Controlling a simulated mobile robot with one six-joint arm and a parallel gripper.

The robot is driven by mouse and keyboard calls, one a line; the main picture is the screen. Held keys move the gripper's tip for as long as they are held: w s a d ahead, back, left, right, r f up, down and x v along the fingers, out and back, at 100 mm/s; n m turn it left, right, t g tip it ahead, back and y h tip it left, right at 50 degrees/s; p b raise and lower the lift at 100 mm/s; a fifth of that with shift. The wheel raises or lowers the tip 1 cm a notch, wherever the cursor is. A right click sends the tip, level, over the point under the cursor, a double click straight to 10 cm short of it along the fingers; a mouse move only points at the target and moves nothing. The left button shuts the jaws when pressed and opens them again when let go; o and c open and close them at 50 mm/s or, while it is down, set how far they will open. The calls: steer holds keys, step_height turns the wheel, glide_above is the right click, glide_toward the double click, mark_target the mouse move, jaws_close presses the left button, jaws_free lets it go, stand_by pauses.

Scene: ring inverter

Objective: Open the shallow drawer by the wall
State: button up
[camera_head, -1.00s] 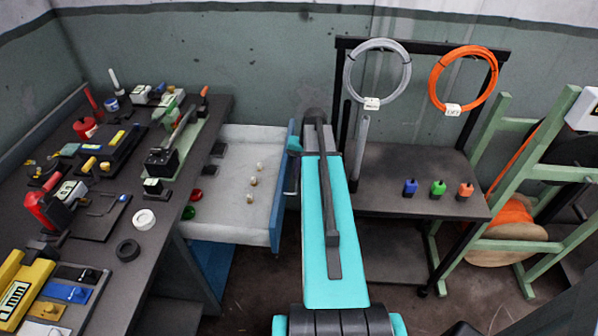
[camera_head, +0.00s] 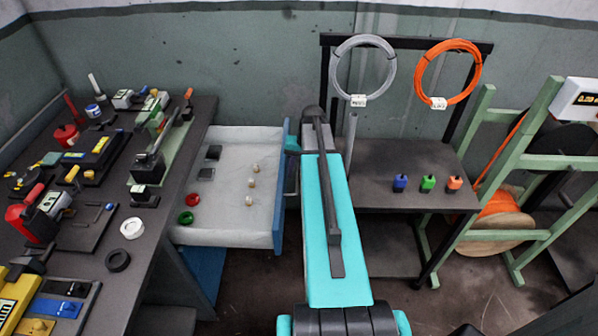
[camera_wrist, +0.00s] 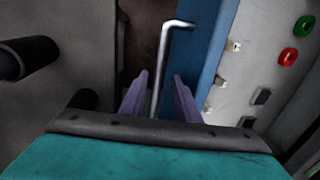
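The shallow drawer (camera_head: 235,232) juts out from under the left bench by the back wall, pulled well out, with a pale tray and a blue front (camera_head: 280,190). In the wrist view the blue front (camera_wrist: 205,50) carries a silver bar handle (camera_wrist: 163,65). My gripper (camera_wrist: 161,78) has its two purple fingers apart, one on each side of the handle, with visible gaps. In the head view my turquoise arm hides most of the gripper.
In the drawer lie a red ring (camera_head: 193,200), a green ring (camera_head: 186,217), dark square pieces and small pale pieces. The cluttered bench (camera_head: 165,200) is left. A dark table (camera_head: 400,192) with coil rack stands close right of my arm.

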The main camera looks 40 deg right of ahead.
stand_by(0.3)
step_height(320, 180, up, 14)
steer(key=s+d+b, duration=0.1)
steer(key=s+b, duration=0.1)
steer(key=shift+d+f, duration=0.25)
steer(key=shift+d, duration=0.15)
stand_by(0.4)
stand_by(0.5)
